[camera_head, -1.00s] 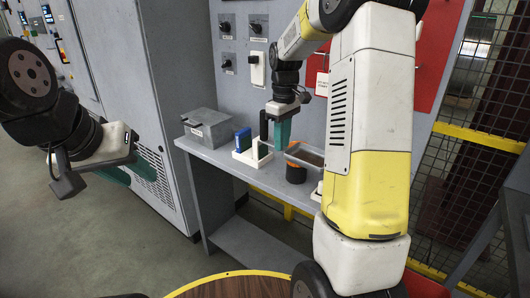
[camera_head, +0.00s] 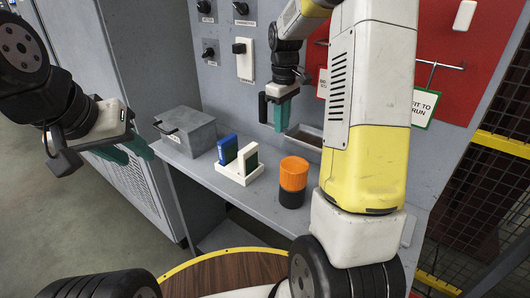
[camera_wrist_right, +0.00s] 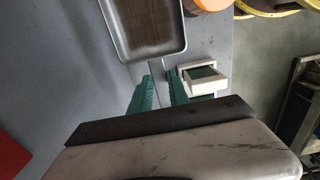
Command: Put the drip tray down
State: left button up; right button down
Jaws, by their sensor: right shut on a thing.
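The drip tray (camera_wrist_right: 147,28) is a shallow grey metal tray with a brown inside. In the right wrist view it lies just beyond my right gripper (camera_wrist_right: 160,85), whose green fingers are closed on the narrow tab at its near edge. In the head view the tray (camera_head: 306,134) shows at the back of the grey bench, partly hidden by my right arm. My right gripper (camera_head: 282,114) points down to the left of it. I cannot tell whether the tray touches the bench. My left gripper (camera_head: 124,153) hangs empty at the left, its fingers apart, clear of the bench.
On the grey bench (camera_head: 262,205) stand an orange and black cylinder (camera_head: 293,175), a white holder (camera_head: 237,179) with blue and green upright pieces, and a grey lidded box (camera_head: 184,130). A switch panel rises behind. A round wooden top (camera_head: 225,272) is in front.

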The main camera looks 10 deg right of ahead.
notch_tip(320, 180, down, 15)
dwell(0.4)
jog(key=c, duration=1.3)
grip_release()
jog(key=shift+f, duration=0.1)
jog(key=shift+o, duration=0.2)
